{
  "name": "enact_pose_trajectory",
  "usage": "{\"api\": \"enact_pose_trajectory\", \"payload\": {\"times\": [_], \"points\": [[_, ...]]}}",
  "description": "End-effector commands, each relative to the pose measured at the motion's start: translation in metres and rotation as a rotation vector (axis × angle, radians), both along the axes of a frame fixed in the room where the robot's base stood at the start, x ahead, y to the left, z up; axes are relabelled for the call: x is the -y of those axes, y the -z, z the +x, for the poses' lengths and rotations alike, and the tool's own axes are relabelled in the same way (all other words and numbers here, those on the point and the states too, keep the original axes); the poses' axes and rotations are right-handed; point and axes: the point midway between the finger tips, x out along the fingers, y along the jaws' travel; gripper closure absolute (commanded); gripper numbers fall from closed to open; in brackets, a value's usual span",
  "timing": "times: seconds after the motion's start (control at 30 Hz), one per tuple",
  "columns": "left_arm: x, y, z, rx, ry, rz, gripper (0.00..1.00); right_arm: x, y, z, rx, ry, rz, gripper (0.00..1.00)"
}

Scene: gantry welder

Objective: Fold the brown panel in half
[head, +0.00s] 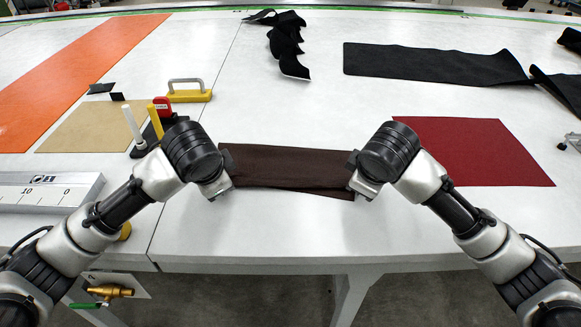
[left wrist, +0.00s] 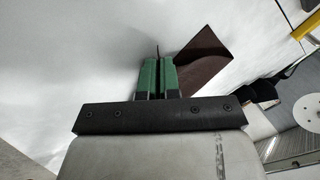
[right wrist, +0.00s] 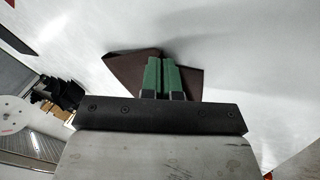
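The brown panel (head: 290,168) lies across the white table between my two grippers, with a crease or second edge along its near side. My left gripper (head: 220,186) is at its left end. In the left wrist view, the green fingers (left wrist: 158,75) are close together with a thin brown edge between them, and the panel (left wrist: 200,65) spreads to the right. My right gripper (head: 362,185) is at the panel's right end. In the right wrist view, its fingers (right wrist: 163,75) are close together on the panel (right wrist: 125,66), which shows on both sides. The exact fingertip contact is partly hidden.
A red panel (head: 480,150) lies close on the right. Black pieces (head: 435,63) lie at the back. The table in front is clear.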

Motion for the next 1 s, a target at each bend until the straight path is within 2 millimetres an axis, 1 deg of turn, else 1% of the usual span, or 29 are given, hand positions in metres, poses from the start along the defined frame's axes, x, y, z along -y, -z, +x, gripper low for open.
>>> {"api": "enact_pose_trajectory", "payload": {"times": [0.03,0.07,0.1,0.33,0.53,0.63,0.83,1.0], "points": [[-0.002,0.0,0.001,0.0,-0.004,0.003,1.0,0.002,0.0,0.0,0.0,0.004,-0.003,1.0],[-0.002,0.0,0.0,0.0,-0.004,0.003,0.94,0.002,0.0,0.0,-0.002,0.004,-0.003,0.96],[-0.001,0.0,0.0,0.0,-0.004,0.003,0.88,0.002,0.0,0.0,-0.001,0.004,-0.002,0.9],[0.0,0.0,0.0,-0.001,-0.001,0.002,0.53,0.001,0.0,0.0,-0.002,0.001,-0.002,0.54],[0.0,0.001,-0.001,-0.004,0.001,0.0,0.53,0.0,0.002,-0.001,-0.005,0.0,-0.002,0.53],[0.001,-0.004,-0.003,-0.003,0.002,0.0,0.53,0.0,-0.004,-0.003,-0.005,-0.002,-0.001,0.53],[0.001,-0.034,-0.014,0.001,0.003,-0.001,0.53,0.0,-0.033,-0.014,-0.001,-0.002,-0.001,0.53],[0.0,-0.055,-0.031,0.002,0.002,-0.002,0.53,0.0,-0.055,-0.032,0.0,-0.003,0.0,0.53]]}}
